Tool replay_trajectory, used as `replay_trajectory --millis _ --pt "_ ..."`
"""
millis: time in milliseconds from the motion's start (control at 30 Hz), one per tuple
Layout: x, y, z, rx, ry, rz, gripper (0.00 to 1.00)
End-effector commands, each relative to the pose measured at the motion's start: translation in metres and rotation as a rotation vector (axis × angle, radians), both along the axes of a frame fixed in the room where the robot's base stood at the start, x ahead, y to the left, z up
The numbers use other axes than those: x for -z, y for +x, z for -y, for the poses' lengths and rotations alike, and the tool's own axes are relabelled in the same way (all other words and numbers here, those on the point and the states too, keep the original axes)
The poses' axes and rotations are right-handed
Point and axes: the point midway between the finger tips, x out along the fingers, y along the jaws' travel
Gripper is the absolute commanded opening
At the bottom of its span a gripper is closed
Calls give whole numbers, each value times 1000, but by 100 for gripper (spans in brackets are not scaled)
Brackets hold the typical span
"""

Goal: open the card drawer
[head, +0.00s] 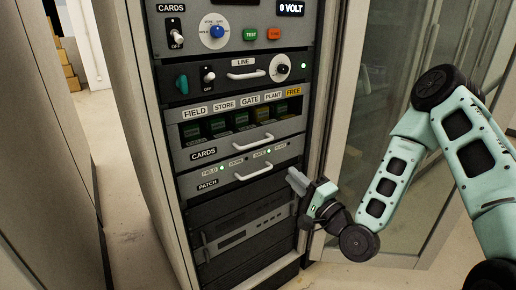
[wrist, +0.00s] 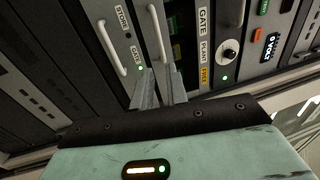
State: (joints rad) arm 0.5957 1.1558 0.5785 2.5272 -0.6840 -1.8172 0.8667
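The card drawer (head: 203,153) is the grey front marked CARDS in the rack in the head view. It looks flush with the rack. Its pale bar handle (head: 250,144) is also in the wrist view (wrist: 156,32). A window above it shows several cards under labels. My gripper (head: 296,180) is in front of the rack, right of and lower than that handle. In the wrist view its two fingers (wrist: 161,88) are apart with a gap between them, pointing toward the handle's near end. Nothing is seen between them, and the handle looks ungripped.
The patch drawer (head: 208,184), with a similar handle (head: 253,173), sits just below. The LINE panel (head: 245,74) with knobs and its own handle is above. A glass-panelled door (head: 385,130) stands to the right, behind my arm. Floor shows left of the rack.

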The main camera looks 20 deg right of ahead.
Motion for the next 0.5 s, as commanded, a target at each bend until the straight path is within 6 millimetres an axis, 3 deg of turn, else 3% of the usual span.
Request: replay_trajectory --millis 500 --pt "2 21 -9 -2 -6 3 15"
